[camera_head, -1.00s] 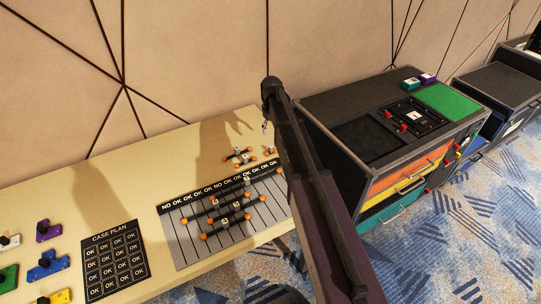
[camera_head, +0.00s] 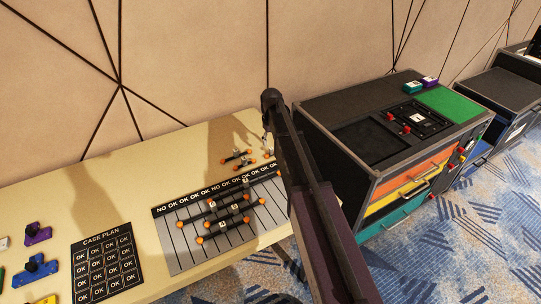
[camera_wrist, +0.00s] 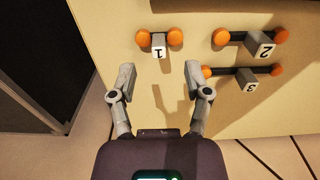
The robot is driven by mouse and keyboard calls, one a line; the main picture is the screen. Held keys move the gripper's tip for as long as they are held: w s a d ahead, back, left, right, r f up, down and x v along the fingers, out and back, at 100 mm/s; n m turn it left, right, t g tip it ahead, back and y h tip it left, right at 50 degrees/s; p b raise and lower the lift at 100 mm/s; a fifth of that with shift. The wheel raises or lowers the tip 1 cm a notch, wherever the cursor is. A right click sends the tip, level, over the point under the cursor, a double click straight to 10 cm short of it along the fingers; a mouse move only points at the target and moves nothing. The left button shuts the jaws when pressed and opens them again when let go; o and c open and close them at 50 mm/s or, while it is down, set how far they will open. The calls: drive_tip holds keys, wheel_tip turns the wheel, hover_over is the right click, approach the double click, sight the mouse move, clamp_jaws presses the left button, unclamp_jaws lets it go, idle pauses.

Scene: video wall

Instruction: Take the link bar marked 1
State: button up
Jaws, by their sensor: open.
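The link bar marked 1 (camera_wrist: 159,44) is a dark bar with orange round ends and a white tag, lying on the cream table (camera_wrist: 120,30). It sits just ahead of my gripper (camera_wrist: 159,80), centred between the fingers in the wrist view. My gripper is open and empty, apart from the bar. Link bar 2 (camera_wrist: 251,40) and link bar 3 (camera_wrist: 244,76) lie to the right, bar 3 close to the right finger. In the head view my arm covers much of the gripper area, and small link bars (camera_head: 237,157) show left of it.
A striped board (camera_head: 180,245) with several link bars lies in front on the table. A case plan sheet (camera_head: 106,265) and coloured pieces (camera_head: 37,267) are farther left. A dark cabinet (camera_head: 345,168) with coloured drawers stands right of the table.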

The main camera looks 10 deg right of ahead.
sight(271, 148)
drive_tip(key=shift+w+f+b, duration=0.2)
drive_tip(key=shift+f+b, duration=2.4)
drive_tip(key=shift+b, duration=0.05)
clamp_jaws()
